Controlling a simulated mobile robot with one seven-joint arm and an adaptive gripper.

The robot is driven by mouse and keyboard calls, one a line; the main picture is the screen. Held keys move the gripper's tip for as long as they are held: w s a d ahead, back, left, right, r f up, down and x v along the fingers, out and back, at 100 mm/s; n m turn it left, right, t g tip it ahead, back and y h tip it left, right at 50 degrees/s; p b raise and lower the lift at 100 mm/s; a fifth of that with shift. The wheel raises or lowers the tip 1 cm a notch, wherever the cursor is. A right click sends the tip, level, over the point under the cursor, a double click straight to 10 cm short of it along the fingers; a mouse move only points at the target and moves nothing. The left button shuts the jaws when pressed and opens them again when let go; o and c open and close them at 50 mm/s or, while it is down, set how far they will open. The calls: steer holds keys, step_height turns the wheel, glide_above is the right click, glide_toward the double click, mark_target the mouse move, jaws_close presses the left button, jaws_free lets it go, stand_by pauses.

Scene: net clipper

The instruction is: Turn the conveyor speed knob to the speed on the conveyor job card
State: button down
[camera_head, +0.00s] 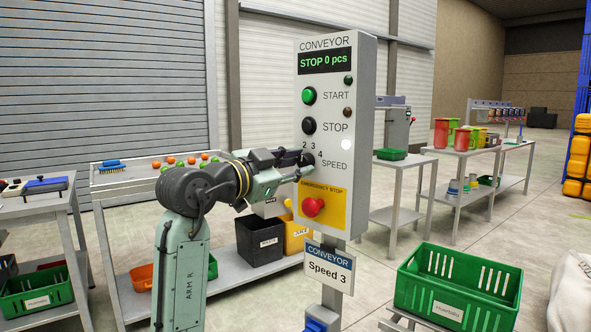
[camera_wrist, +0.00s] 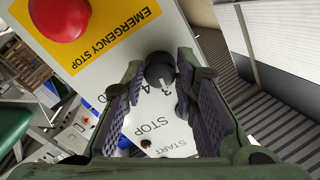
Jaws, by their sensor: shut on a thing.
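The grey conveyor panel (camera_head: 333,215) stands upright, and its display (camera_head: 325,61) reads "STOP 0 pcs". The conveyor job card (camera_head: 329,267) below it reads "Speed 3". The dark speed knob (camera_wrist: 159,66) sits between my fingertips in the wrist view, with a white pointer line toward the 3 and 4 side; its exact setting is hard to read. My gripper (camera_head: 302,158) is shut on the knob and hides most of it in the head view. The digits 2, 3 and 4 show above and beside it.
A red emergency stop button (camera_head: 314,206) is just below the knob. The green START button (camera_head: 309,96) and black STOP button (camera_head: 309,126) are above. A green crate (camera_head: 458,284) stands at the lower right. A table with bins (camera_head: 260,240) is behind my arm.

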steer(key=shift+m, duration=0.8)
steer(key=c, duration=1.3)
jaws_free()
steer(key=shift+a, duration=0.1)
steer(key=v, duration=1.2)
